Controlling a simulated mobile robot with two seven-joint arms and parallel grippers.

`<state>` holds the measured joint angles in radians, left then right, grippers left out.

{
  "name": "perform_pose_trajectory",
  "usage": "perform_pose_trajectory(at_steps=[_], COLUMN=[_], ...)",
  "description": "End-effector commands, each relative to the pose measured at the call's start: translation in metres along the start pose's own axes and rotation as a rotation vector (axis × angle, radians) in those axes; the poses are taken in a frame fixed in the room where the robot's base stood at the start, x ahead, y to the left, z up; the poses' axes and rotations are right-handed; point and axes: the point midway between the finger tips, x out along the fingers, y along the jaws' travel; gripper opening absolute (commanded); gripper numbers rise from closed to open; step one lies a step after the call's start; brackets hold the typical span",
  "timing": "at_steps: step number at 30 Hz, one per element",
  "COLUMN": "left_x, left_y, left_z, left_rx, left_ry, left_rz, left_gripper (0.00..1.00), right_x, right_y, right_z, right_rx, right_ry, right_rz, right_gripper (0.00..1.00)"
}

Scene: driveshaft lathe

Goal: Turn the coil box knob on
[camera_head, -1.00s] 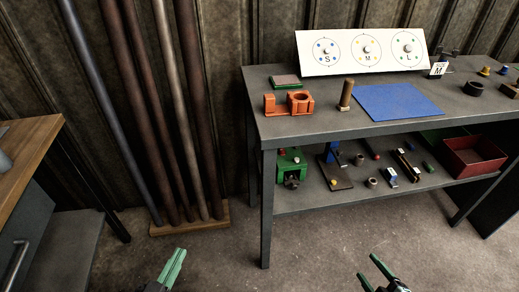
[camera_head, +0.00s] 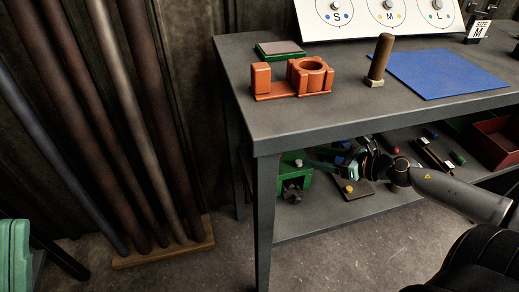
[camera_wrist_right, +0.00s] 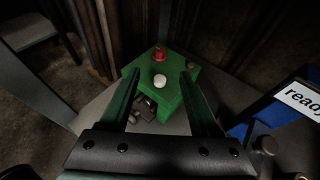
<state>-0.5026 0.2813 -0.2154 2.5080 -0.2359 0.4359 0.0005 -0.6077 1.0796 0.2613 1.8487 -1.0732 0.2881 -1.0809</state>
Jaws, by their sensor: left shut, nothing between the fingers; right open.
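The green coil box (camera_head: 301,181) stands on the lower shelf under the table, partly hidden by my right gripper (camera_head: 316,168). In the right wrist view the box (camera_wrist_right: 180,96) has a white round knob (camera_wrist_right: 160,81) on its face and a red knob (camera_wrist_right: 159,55) farther back. My right gripper is open, its two green fingers pointing at the box with the white knob between their tips in that view. Whether they touch the box I cannot tell. My left gripper (camera_head: 14,252) is shut and empty at the lower left, away from the table.
The dark table top (camera_head: 262,113) lies above my right arm. On it are an orange fixture (camera_head: 297,82), a brown peg (camera_head: 379,60) and a blue mat (camera_head: 440,73). Several long bars (camera_head: 120,90) lean at left.

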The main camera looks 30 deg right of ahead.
Motion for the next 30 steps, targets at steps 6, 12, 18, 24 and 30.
perform_pose_trajectory(at_steps=[6,12,18,24,30], left_x=[-0.005,-0.011,-0.015,-0.015,-0.015], left_y=[0.003,0.007,0.01,0.01,0.01], left_z=[0.003,0.01,0.014,0.014,0.014], left_rx=[-0.007,-0.023,-0.034,-0.039,-0.038], left_ry=[0.006,0.003,0.001,0.001,0.001], left_rz=[0.002,0.003,0.003,0.002,0.002], left_gripper=[0.0,0.0,0.0,0.0,0.0], right_x=[0.012,0.032,0.048,0.061,0.075], right_y=[0.0,-0.001,-0.002,-0.002,-0.001], right_z=[0.0,0.001,0.001,0.002,0.002], right_rx=[-0.016,-0.014,-0.013,-0.009,-0.01], right_ry=[-0.001,-0.002,-0.002,-0.003,-0.002], right_rz=[0.004,0.001,-0.001,-0.003,-0.001], right_gripper=[0.63,0.63,0.63,0.63,0.63])
